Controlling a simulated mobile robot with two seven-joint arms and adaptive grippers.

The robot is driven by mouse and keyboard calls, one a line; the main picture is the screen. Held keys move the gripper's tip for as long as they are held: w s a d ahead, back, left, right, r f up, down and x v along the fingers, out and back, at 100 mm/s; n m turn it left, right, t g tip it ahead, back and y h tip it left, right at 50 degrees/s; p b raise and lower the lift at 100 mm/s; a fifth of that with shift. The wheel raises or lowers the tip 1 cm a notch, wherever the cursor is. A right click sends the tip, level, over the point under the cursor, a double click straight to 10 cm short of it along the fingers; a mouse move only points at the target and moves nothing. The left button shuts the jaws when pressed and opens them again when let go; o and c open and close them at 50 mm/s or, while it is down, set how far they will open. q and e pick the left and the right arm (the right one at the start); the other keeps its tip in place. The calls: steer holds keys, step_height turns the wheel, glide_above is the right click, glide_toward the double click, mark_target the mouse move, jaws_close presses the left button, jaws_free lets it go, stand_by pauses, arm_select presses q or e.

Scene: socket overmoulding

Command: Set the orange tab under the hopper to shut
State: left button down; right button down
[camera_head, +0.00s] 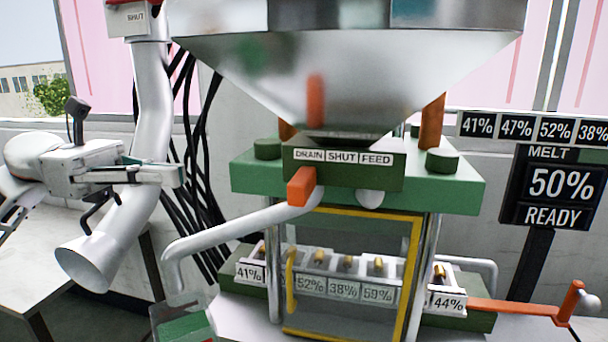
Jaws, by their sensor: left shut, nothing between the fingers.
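The orange tab (301,187) sticks out from the front of the green block under the hopper (345,80). It sits at the left, below the word DRAIN on the label strip (343,157), which reads DRAIN, SHUT, FEED. The SHUT mark is in the middle, right of the tab. My left gripper (178,174) is shut and empty, left of the press and apart from the tab, at about its height. My right gripper is out of view.
A white curved pipe (235,226) runs below the tab to the left. A grey duct (150,110) stands behind my left gripper. A yellow frame (414,270) surrounds the tray of percentage-labelled cells (340,289). An orange handle (520,308) extends right. A screen (553,187) reads MELT 50% READY.

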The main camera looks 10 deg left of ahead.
arm_select(q)
steer(key=p, duration=0.5)
glide_toward(298, 187)
steer(key=w+d, duration=0.2)
steer(key=d, duration=0.3)
steer(key=shift+w+d+f, duration=0.15)
steer(key=shift+d+f, duration=0.2)
steer(key=shift+f, duration=0.15)
steer(key=d, duration=0.4)
steer(key=shift+d, duration=0.1)
steer(key=shift+a, duration=0.2)
